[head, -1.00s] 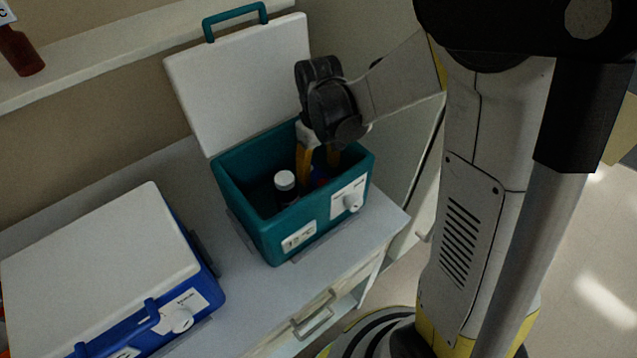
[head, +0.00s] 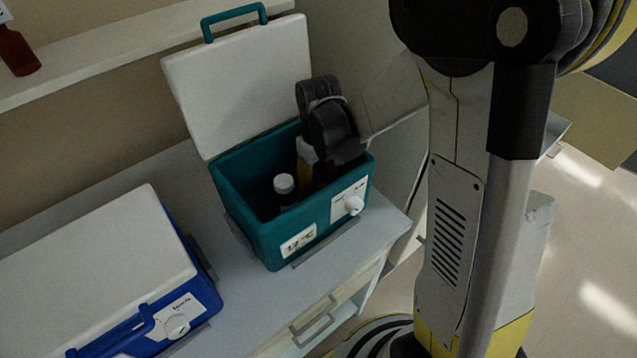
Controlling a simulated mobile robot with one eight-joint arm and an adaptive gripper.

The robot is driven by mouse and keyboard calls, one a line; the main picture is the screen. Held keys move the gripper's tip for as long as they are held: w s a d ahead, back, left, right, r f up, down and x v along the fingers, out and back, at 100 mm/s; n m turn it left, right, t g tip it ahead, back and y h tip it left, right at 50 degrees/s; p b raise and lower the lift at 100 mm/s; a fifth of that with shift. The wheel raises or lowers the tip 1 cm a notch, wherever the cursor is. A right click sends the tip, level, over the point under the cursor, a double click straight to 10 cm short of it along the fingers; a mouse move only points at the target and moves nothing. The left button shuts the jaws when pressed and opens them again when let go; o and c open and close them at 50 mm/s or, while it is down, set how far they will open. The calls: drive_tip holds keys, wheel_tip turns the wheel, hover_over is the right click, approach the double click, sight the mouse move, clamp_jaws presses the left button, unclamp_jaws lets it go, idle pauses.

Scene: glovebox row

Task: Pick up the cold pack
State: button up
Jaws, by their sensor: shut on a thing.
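A teal cool box (head: 292,232) stands open on the grey bench, its white lid (head: 240,85) tilted back. My gripper (head: 312,172) reaches down into the right part of the box. One yellow finger shows at the inner back wall; the fingertips are hidden inside the box. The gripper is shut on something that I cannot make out. I cannot see the cold pack clearly. A dark bottle with a white cap (head: 284,184) stands in the box to the left of my gripper.
A blue cool box (head: 203,290) with a closed white lid stands at the lower left. A shelf (head: 110,58) with a red-brown bottle (head: 18,52) runs along the wall above. Bare bench (head: 160,165) lies behind and between the boxes.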

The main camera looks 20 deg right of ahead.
sight(318, 182)
wheel_tip(318, 182, up, 18)
drive_tip(key=p, duration=0.6)
